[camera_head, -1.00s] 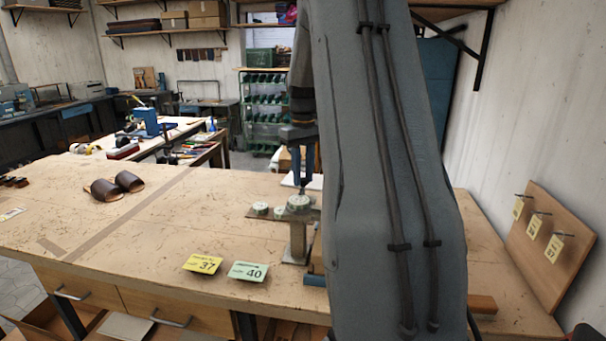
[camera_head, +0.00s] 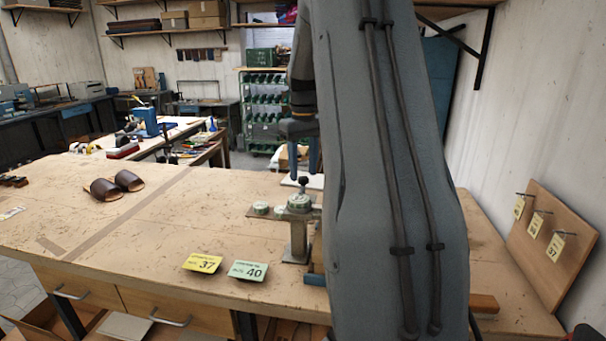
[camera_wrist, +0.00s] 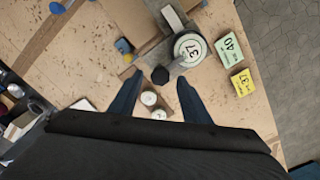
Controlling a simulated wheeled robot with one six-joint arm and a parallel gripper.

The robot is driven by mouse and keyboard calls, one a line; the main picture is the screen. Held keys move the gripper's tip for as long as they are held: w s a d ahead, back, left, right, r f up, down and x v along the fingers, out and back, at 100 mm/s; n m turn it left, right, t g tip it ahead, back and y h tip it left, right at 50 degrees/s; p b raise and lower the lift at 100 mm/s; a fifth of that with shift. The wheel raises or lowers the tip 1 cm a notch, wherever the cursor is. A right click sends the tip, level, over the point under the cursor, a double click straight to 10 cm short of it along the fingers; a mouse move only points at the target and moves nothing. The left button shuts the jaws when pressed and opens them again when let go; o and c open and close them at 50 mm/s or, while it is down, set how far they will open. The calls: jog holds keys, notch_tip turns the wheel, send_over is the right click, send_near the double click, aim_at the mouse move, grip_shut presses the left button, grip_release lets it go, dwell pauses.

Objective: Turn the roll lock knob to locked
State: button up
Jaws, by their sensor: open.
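A metal stand (camera_head: 298,240) on the workbench carries a round pale-green dial (camera_head: 299,202) with a small black knob (camera_head: 303,182) above it. My gripper (camera_head: 306,172) is open and empty just above the black knob. In the wrist view my gripper's fingers (camera_wrist: 160,79) lie on either side of the knob, apart from it. I cannot read a lock mark.
Yellow 37 (camera_head: 203,263) and green 40 (camera_head: 248,270) cards lie on the workbench (camera_head: 110,235) in front of the stand. Brown sandals (camera_head: 118,186) lie at left. A wooden board (camera_head: 551,240) with hanging tags leans at right. My arm hides the bench's middle right.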

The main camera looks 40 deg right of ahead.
aim_at(303, 178)
notch_tip(303, 178, up, 6)
jog(key=shift+r+b, duration=0.25)
jog(key=shift+b, duration=0.9)
